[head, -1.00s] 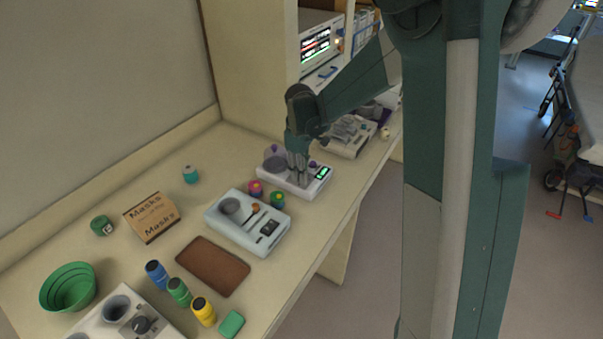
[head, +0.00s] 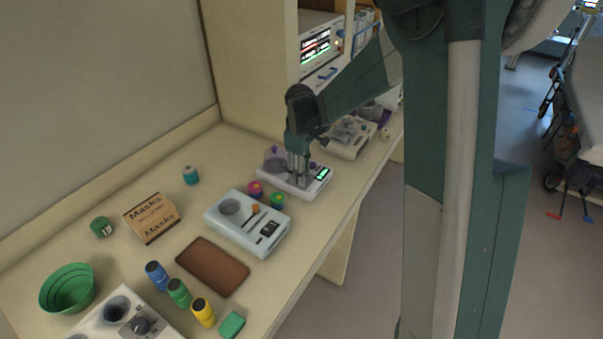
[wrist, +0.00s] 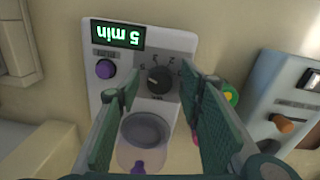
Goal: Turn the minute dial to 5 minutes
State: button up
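The white timer device (head: 310,192) stands on the counter, and it fills the middle of the wrist view (wrist: 185,40). Its lit green display (wrist: 117,35) reads "5 min", upside down in the wrist view. The black minute dial (wrist: 159,80) has printed marks around it. My gripper (wrist: 158,92) is open, with one green finger pad on each side of the dial and visible gaps between pads and knob. In the head view my gripper (head: 298,180) points down over the device, and its fingers hide the dial.
The device also carries a purple knob (wrist: 105,69) and a grey round cup (wrist: 145,132). A second white device (head: 215,218) and small pink (head: 255,189) and green (head: 277,200) jars stand close by. Another device (head: 348,145) stands behind.

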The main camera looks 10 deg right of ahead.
notch_tip(320, 180, up, 12)
jog(key=shift+s+a, duration=0.15)
jog(key=shift+s, duration=0.05)
dwell(0.5)
jog(key=shift+f, duration=0.1)
jog(key=shift+s, duration=0.1)
jog(key=s+d+r+m+t, duration=0.1)
jog(key=s+r+m+t, duration=0.2)
jog(key=s, duration=0.6)
jog(key=s+d+r+m, duration=0.1)
jog(key=s+r+m, duration=0.1)
jog(key=s+r, duration=0.55)
jog(key=s+d+f+m+t, duration=0.1)
jog(key=s+f+m+t, duration=0.1)
jog(key=s, duration=0.7)
jog(key=s+f+m+t, duration=0.1)
jog(key=s+f+m, duration=0.2)
jog(key=s, duration=0.6)
jog(key=shift+d+m+t, duration=0.3)
jog(key=shift+d+t, duration=0.05)
jog(key=shift+t, duration=0.05)
jog(key=shift+f, duration=0.1)
jog(key=shift+c, duration=0.7)
dwell(1.7)
